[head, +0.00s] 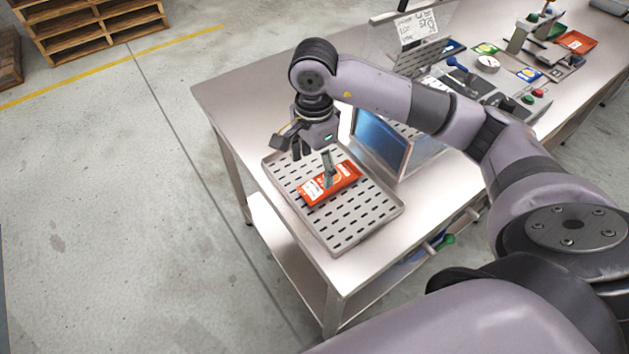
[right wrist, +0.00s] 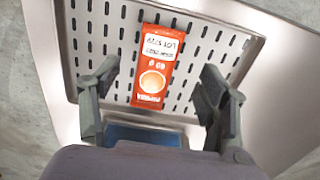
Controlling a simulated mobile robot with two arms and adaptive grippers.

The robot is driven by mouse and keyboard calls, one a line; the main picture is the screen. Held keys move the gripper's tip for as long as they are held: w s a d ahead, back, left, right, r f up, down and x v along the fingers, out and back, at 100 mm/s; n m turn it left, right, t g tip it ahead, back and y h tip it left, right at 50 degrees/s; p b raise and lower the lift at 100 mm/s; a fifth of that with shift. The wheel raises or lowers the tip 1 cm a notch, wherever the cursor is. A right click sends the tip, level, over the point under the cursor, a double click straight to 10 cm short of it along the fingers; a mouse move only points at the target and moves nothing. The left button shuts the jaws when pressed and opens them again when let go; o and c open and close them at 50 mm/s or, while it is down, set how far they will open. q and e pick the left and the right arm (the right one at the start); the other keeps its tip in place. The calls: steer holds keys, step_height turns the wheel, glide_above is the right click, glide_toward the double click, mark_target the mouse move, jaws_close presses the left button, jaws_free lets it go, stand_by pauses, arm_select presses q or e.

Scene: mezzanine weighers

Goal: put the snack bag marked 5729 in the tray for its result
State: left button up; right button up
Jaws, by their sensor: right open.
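An orange snack bag (head: 330,182) with a white label lies flat on the perforated metal tray (head: 337,246) at the near end of the table. In the right wrist view the bag (right wrist: 154,80) lies between my fingers. My right gripper (head: 312,160) is open over the bag, with one finger in front of the bag in the head view. It holds nothing; whether the fingers touch the bag I cannot tell. My left gripper is not in view.
A blue screen (head: 380,138) stands right beside the tray. Further along the steel table (head: 240,88) are a written sign (head: 417,27), buttons and weighing gear. Wooden pallets (head: 90,25) stand on the floor behind.

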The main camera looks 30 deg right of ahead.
steer(key=shift+r+b, duration=0.3)
steer(key=shift+r, duration=2)
